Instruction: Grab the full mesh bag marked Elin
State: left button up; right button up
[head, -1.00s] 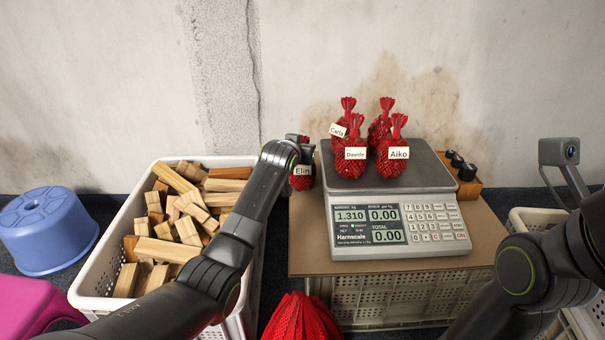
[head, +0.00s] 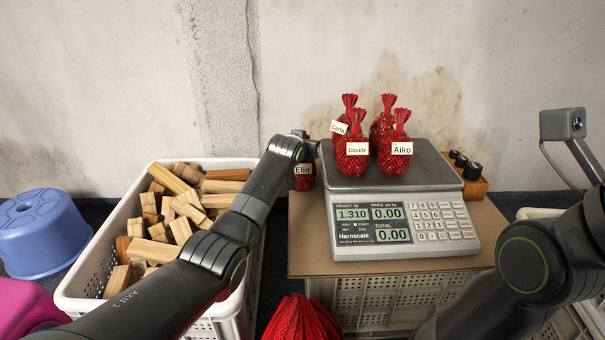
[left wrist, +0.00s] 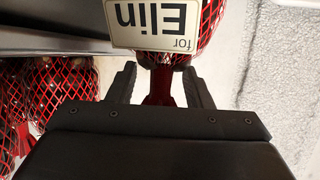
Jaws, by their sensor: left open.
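The red mesh bag marked Elin (head: 303,183) stands left of the scale, at the back left of the brown board. Its upper part is hidden behind my left gripper (head: 303,146) in the head view. In the left wrist view the Elin bag (left wrist: 212,22) appears upside down, with its label reading "for Elin". My left gripper (left wrist: 159,72) is open, and its two fingers stand on either side of the bag's narrow red neck with gaps visible. My right arm is at the right of the head view, but its gripper is out of frame.
Red bags marked Carla (head: 339,127), Davide (head: 357,163) and Aiko (head: 402,164), plus one more, stand on the scale (head: 430,178), close right of Elin. A white crate (head: 84,281) of wood blocks stands left. Black-topped weights (head: 471,172) sit behind right.

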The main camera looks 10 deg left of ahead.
pick_arm(q)
grip_shut()
jog(key=shift+r, duration=0.15)
dwell(0.4)
